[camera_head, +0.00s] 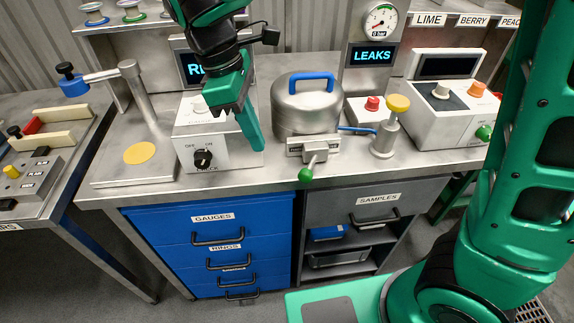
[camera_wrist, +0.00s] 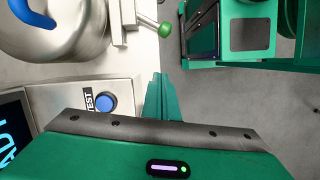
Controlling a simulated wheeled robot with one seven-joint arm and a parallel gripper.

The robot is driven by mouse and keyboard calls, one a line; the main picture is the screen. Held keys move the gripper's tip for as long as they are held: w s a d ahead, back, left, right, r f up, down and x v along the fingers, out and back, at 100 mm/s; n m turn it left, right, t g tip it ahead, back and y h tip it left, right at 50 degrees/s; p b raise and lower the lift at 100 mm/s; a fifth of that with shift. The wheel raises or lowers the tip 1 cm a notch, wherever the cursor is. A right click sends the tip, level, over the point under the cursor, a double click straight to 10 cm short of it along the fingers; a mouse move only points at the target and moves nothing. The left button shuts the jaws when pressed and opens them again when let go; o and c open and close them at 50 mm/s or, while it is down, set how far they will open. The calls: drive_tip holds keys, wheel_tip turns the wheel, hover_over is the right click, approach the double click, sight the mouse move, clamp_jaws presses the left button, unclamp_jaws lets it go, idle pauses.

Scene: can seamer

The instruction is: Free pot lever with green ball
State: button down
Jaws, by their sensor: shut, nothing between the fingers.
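The steel pot (camera_head: 300,108) with a blue lid handle (camera_head: 310,77) stands on the bench. A bracket (camera_head: 312,148) sits at its front, and a short lever from it ends in a green ball (camera_head: 305,174), pointing forward and down over the bench edge. In the wrist view the pot (camera_wrist: 75,38) is at top left and the green ball (camera_wrist: 165,29) at top centre. My gripper (camera_head: 257,146) is shut and empty, pointing down just left of the pot. Its closed fingers also show in the wrist view (camera_wrist: 160,88), apart from the ball.
A white control box (camera_head: 215,140) with a black knob stands behind and left of my fingers. A blue button (camera_wrist: 106,102) shows close by in the wrist view. Right of the pot are a yellow-topped post (camera_head: 390,125) and a red button (camera_head: 373,103). Blue drawers (camera_head: 215,235) lie below.

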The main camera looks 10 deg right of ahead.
sight(276, 182)
drive_tip(key=x, duration=1)
drive_tip(key=shift+d+f, duration=0.1)
drive_tip(key=shift+f, duration=0.05)
drive_tip(key=shift+s+d+r, duration=0.15)
drive_tip(key=shift+d+r, duration=0.05)
drive_tip(key=shift+d, duration=0.45)
drive_tip(key=shift+s+d+r, duration=0.15)
drive_tip(key=shift+d, duration=0.45)
drive_tip(key=shift+s+d+r, duration=0.15)
drive_tip(key=shift+d+r, duration=0.05)
drive_tip(key=shift+d, duration=0.45)
drive_tip(key=shift+s+a, duration=0.1)
